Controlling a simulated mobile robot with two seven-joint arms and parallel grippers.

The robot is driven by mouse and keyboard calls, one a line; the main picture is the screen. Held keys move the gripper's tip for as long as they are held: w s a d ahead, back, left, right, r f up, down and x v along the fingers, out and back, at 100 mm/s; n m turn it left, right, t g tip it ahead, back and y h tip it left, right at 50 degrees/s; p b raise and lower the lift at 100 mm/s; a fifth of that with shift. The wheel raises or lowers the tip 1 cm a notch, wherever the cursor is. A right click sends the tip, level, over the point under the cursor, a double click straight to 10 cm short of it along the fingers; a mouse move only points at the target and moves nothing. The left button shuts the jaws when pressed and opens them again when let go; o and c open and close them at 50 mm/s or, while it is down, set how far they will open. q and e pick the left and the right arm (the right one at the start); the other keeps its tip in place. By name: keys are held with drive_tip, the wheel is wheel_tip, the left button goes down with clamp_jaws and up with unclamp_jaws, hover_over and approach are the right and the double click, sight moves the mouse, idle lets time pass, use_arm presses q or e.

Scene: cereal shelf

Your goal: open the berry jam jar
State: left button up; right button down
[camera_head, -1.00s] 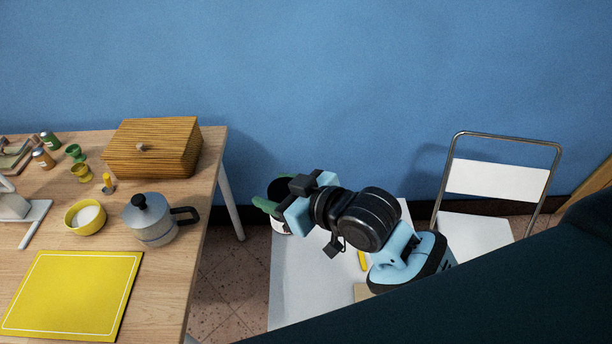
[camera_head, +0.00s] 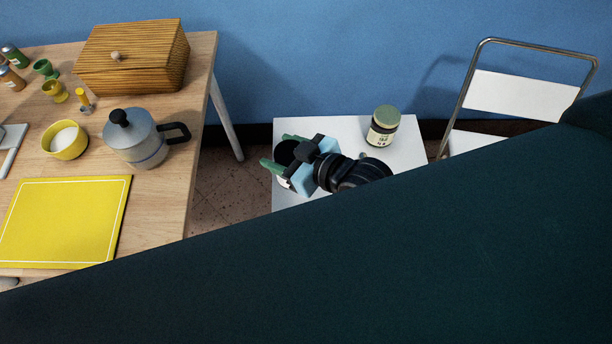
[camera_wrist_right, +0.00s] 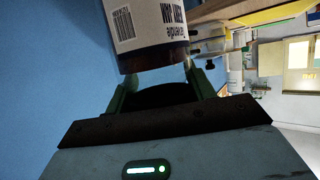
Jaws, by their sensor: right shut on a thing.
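My right gripper (camera_head: 281,153) is shut on a dark jar (camera_head: 286,154) with a white label, at the left edge of a small white table. In the right wrist view the green fingertips (camera_wrist_right: 158,86) reach the end of this jar (camera_wrist_right: 150,57), and its label print is upside down. Its end in the head view looks dark; I cannot tell whether that is a lid or the open mouth. A second jar (camera_head: 384,126) with a green lid and pale label stands upright on the white table, apart from the gripper. I cannot read which jar is berry jam. My left gripper is out of view.
The white table (camera_head: 345,128) has bare room behind the gripper. A wooden table (camera_head: 165,200) at left holds a bread box (camera_head: 135,62), moka pot (camera_head: 140,145), yellow bowl (camera_head: 65,140) and yellow board (camera_head: 65,220). A folding chair (camera_head: 512,95) stands right. A large dark shape covers the lower right.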

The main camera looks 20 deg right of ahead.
drive_tip(key=s+d+f+m+h+b, duration=0.15)
drive_tip(key=f+b, duration=0.35)
drive_tip(key=f, duration=0.7)
drive_tip(key=s+d+f+b, duration=0.3)
drive_tip(key=f+b, duration=0.2)
drive_tip(key=f, duration=0.7)
drive_tip(key=shift+t, duration=0.4)
drive_tip(key=w+d+f+b, duration=0.1)
drive_tip(key=w, duration=0.4)
drive_tip(key=w+d+f+b, duration=0.1)
drive_tip(key=w+f, duration=0.1)
drive_tip(key=w, duration=0.3)
drive_tip(key=w+d+f+b, duration=0.1)
drive_tip(key=w+f, duration=0.1)
drive_tip(key=w, duration=0.3)
drive_tip(key=shift+w+d+f, duration=0.1)
drive_tip(key=shift+w+d, duration=0.25)
drive_tip(key=shift+w, duration=0.05)
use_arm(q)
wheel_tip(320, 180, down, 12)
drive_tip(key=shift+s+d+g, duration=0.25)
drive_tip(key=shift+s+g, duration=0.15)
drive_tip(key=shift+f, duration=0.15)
